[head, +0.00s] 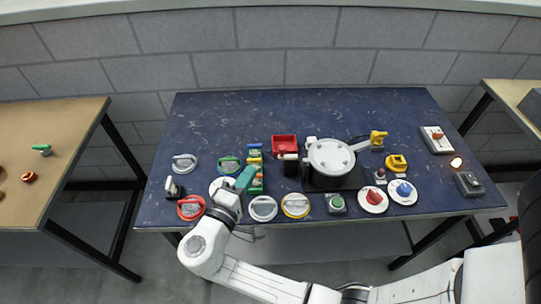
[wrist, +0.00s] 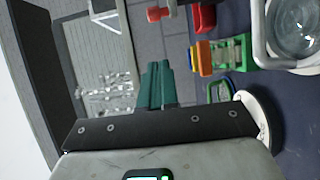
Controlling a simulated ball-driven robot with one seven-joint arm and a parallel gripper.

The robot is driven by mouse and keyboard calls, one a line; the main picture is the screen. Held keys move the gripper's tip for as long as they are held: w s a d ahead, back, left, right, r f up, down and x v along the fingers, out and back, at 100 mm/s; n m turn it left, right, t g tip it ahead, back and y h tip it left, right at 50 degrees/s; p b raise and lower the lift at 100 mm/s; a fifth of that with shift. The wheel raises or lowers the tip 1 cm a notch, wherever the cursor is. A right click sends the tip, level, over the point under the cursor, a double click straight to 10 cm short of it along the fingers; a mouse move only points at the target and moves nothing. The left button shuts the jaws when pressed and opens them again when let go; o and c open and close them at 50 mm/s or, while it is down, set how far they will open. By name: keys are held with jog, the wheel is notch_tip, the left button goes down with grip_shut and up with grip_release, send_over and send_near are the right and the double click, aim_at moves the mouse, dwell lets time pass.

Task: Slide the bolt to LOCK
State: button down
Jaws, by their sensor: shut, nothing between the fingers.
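My gripper (head: 247,174) is over the front left part of the blue table in the head view. Its teal fingers are together with nothing between them, and they also show in the wrist view (wrist: 157,82). They are beside a column of green, yellow and blue blocks (head: 256,169). I cannot make out for certain which fixture is the bolt, and no LOCK marking is legible. A small black and white fixture (head: 174,188) is at the table's left edge. A white box with a red part (head: 437,139) is at the right.
A red tray (head: 284,144) and a large round metal lid (head: 331,156) are mid-table. Several round dials, including a red one (head: 191,207), line the front. A lit lamp (head: 456,162) is at the right. The back of the blue table (head: 300,107) is clear.

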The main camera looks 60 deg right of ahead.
jog(key=d, duration=0.2)
jog(key=w+d+p, duration=0.1)
jog(key=d, duration=0.2)
jog(key=shift+d+r, duration=0.1)
jog(key=shift+r, duration=0.05)
jog(key=shift+s+d+p, duration=0.8)
jog(key=shift+s+d, duration=0.35)
jog(key=shift+d, duration=0.3)
jog(key=shift+s+d, duration=0.5)
jog(key=shift+s, duration=0.15)
jog(key=shift+s+d, duration=0.45)
jog(key=shift+s, duration=0.2)
